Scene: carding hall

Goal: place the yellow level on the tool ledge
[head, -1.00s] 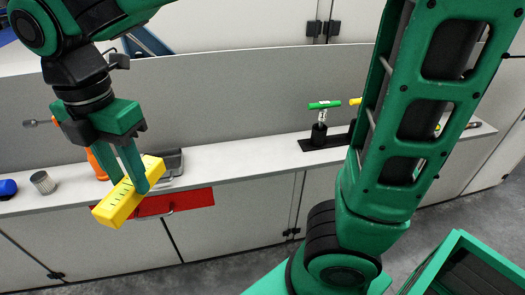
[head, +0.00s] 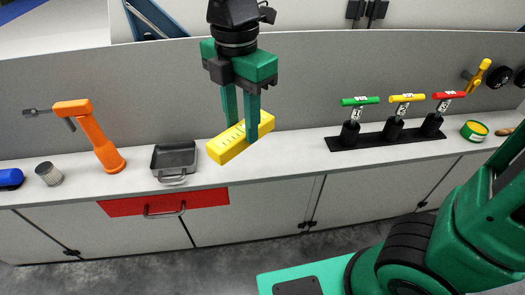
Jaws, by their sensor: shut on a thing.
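The yellow level (head: 233,142) is a short yellow bar with dark marks on its face. My gripper (head: 246,132) points down and is shut on the level near its right half. The level is held tilted in the picture, its left end lower. The tool ledge (head: 275,152) is the long white shelf along the grey back panel. The level appears in front of or above the ledge, right of the grey tray; I cannot tell its exact height over it.
On the ledge stand a blue item (head: 11,178), a ribbed metal cup (head: 49,174), an orange drill (head: 98,138), a grey tray (head: 174,160), a black rack with green, yellow and red handles (head: 385,139), and a yellow-green tin (head: 474,131). The stretch between tray and rack looks clear.

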